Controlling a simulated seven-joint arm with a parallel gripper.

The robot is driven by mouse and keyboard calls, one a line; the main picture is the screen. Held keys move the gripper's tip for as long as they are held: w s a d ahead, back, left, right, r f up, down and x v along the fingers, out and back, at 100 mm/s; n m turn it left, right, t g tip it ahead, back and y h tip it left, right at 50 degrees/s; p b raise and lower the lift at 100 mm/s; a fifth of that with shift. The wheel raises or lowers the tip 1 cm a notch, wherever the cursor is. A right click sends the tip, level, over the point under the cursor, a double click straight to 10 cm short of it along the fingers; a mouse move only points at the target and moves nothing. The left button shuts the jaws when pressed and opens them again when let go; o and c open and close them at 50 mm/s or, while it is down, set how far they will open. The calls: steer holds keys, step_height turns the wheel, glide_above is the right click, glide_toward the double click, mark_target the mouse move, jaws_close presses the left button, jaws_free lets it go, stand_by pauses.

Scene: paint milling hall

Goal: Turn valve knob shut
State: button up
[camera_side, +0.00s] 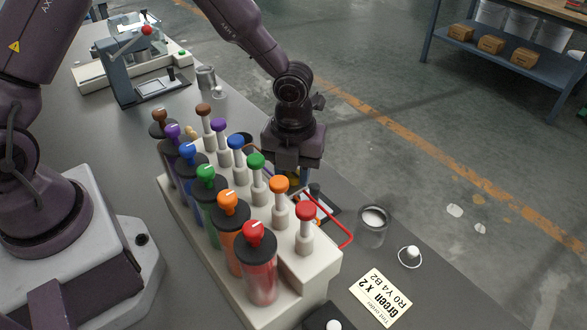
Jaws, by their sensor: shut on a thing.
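My gripper (291,168) points down behind the dispenser (318,262), at the side away from my base. It is shut on a small yellow thing (294,178), of which only a sliver shows below the jaws. The fingertips and most of that thing are hidden behind the gripper body and the coloured plungers, so I cannot tell for sure whether it is the valve knob or how far it is turned. The dispenser carries a row of coloured cylinders with matching knobs, such as the red knob (253,232), and a second row of plungers, such as the red plunger (305,211).
A metal can (373,226) with pale contents stands right of the dispenser. A red bent rod (347,238) lies beside it. A printed card (381,297) reads Green x 2, R0 Y4 B2. A lever press (135,68) stands at the back left.

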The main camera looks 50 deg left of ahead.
mark_target(293, 174)
stand_by(0.3)
steer(key=o, duration=0.9)
steer(key=shift+o, duration=0.2)
steer(key=shift+r, duration=0.1)
step_height(293, 174, up, 13)
steer(key=s+a+r+n+t, duration=0.2)
steer(key=s+n, duration=0.3)
steer(key=n, duration=0.4)
steer(key=s+a+r+n+t, duration=0.1)
steer(key=s+a+r+n, duration=0.3)
steer(key=n, duration=0.6)
steer(key=s+a+r+n+t, duration=0.2)
steer(key=s+a+r+n, duration=0.2)
steer(key=s+n, duration=0.4)
steer(key=shift+r+n+t, duration=0.3)
steer(key=shift+r+n, duration=0.15)
steer(key=shift+n, duration=0.25)
